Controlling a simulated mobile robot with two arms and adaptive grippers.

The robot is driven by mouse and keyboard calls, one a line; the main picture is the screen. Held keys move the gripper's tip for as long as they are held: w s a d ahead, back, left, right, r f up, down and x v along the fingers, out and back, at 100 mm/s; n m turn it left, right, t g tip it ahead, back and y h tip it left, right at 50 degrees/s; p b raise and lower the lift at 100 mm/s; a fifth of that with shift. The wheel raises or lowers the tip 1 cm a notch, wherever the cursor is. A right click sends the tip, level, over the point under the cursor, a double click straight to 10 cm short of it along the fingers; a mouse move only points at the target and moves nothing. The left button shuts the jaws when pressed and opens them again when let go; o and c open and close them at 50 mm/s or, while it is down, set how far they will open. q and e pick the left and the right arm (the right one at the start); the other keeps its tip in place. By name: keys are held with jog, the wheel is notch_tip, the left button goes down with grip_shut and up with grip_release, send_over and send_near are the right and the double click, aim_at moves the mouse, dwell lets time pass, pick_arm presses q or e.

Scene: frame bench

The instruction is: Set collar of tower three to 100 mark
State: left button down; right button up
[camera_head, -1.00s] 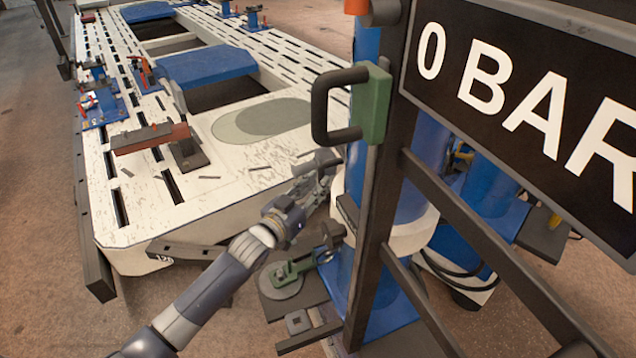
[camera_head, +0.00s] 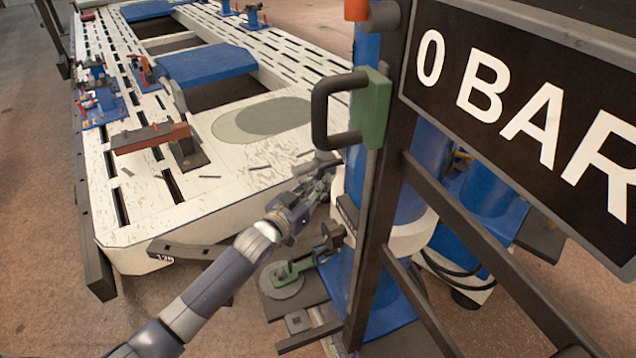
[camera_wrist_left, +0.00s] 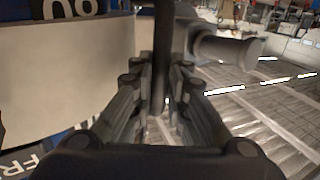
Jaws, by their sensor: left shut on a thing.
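The tower (camera_head: 375,281) is a blue column standing behind a dark frame, with a cream-white collar (camera_head: 412,234) around it. In the left wrist view the collar (camera_wrist_left: 70,75) is a broad pale band at the left. Blue with white, upside-down figures, perhaps 80, shows above it. My left gripper (camera_head: 322,178) is at the left side of the tower, close to the collar. In the left wrist view its fingers (camera_wrist_left: 163,95) are shut on a dark upright bar (camera_wrist_left: 163,45) beside the collar. The bar's ends and the 100 mark cannot be made out. My right gripper is out of view.
A dark frame post with a green-backed handle (camera_head: 375,108) stands just right of my left gripper. A "0 BAR" sign (camera_head: 530,100) fills the upper right. A slotted white bench (camera_head: 205,218) lies to the left. A low green clamp (camera_head: 292,268) sits below the gripper.

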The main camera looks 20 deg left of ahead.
pick_arm(q)
notch_tip(320, 180, up, 10)
jog(key=p, duration=0.7)
jog(key=shift+r, duration=0.1)
jog(key=c, duration=1.9)
grip_release()
jog(key=v, duration=1.2)
